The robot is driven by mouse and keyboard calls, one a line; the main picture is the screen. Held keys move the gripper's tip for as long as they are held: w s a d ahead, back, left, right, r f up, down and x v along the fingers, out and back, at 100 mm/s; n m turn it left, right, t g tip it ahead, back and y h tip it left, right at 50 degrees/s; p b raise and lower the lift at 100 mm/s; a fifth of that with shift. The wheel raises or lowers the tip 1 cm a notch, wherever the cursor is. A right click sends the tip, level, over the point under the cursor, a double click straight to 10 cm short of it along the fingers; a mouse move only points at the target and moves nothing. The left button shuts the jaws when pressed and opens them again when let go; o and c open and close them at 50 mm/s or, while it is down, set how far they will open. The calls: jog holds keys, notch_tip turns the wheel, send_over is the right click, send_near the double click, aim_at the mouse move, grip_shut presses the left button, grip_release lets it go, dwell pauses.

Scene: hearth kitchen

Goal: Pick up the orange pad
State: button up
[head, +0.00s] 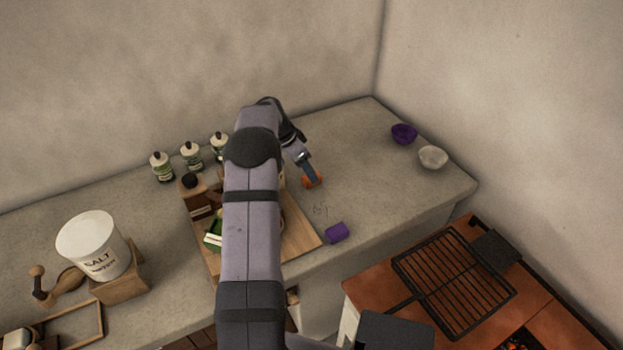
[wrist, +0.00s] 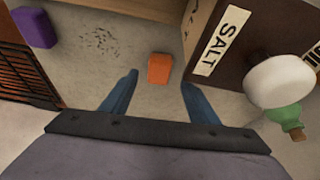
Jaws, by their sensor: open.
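The orange pad (wrist: 159,69) lies on the grey counter, ahead of and between my fingers in the wrist view. In the head view, part of the orange pad (head: 312,182) shows just below my fingertips. My gripper (wrist: 160,85) is open and empty, its two blue fingers apart. In the head view my gripper (head: 308,172) is over the counter, right of my arm. I cannot tell its exact height above the pad. My arm hides part of the wooden board and what stands on it.
A purple block (head: 337,232) lies near the counter's front edge. In the wrist view a dark box labelled SALT (wrist: 222,40) stands close right of the pad. A purple bowl (head: 404,133) and a pale bowl (head: 433,157) stand at the right. Several jars (head: 191,154) line the back.

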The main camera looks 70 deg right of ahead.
jog(key=shift+p+x, duration=0.8)
jog(key=shift+x, duration=1.3)
jog(key=shift+s, duration=0.1)
jog(key=c, duration=1.1)
notch_tip(320, 180, up, 10)
jog(key=b, duration=0.3)
jog(key=shift+c, duration=0.2)
